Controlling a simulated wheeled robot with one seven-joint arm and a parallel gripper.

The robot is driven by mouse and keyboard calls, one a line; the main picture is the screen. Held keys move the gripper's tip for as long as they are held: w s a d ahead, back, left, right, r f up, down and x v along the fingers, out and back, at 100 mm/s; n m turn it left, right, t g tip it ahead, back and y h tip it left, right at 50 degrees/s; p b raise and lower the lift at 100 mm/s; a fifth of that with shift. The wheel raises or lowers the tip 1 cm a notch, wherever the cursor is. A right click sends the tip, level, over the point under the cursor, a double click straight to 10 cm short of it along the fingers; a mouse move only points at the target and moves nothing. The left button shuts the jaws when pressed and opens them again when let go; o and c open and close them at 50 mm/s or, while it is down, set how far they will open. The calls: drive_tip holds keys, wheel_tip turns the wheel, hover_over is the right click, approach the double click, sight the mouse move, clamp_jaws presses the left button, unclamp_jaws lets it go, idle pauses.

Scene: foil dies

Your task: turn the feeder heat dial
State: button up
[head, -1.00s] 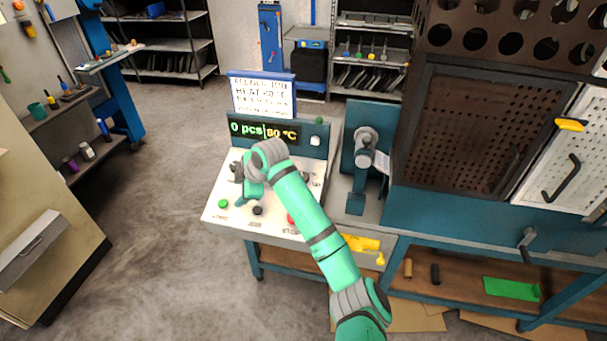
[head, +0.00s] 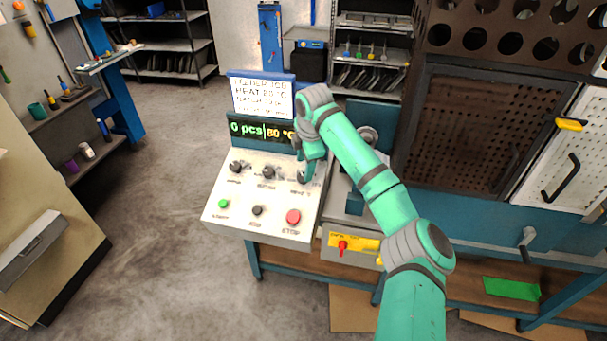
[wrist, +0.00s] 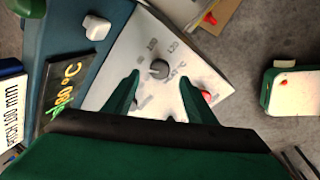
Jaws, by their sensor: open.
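The feeder heat dial (head: 302,178) is the dark knob at the right end of the row of three knobs on the white sloped panel (head: 245,190). In the wrist view the dial (wrist: 159,68) sits ahead of my fingers, with a scale and a "°C" label around it. My gripper (head: 309,172) is over this dial in the head view and partly hides it. In the wrist view my gripper (wrist: 160,80) is open, with one finger on each side of the dial. I cannot tell whether they touch it. The display (head: 262,131) reads "0 pcs" and "80 °C".
Two other knobs, left (head: 235,167) and middle (head: 268,172), sit in the same row. Below them are a green button (head: 223,203), a black knob (head: 257,210) and a red stop button (head: 293,217). A job sign (head: 262,98) stands behind the display; its heat figure is hard to read.

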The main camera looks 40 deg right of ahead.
sight(303, 177)
drive_tip(key=shift+x, duration=2.75)
drive_tip(key=shift+c, duration=0.2)
drive_tip(key=c, duration=1)
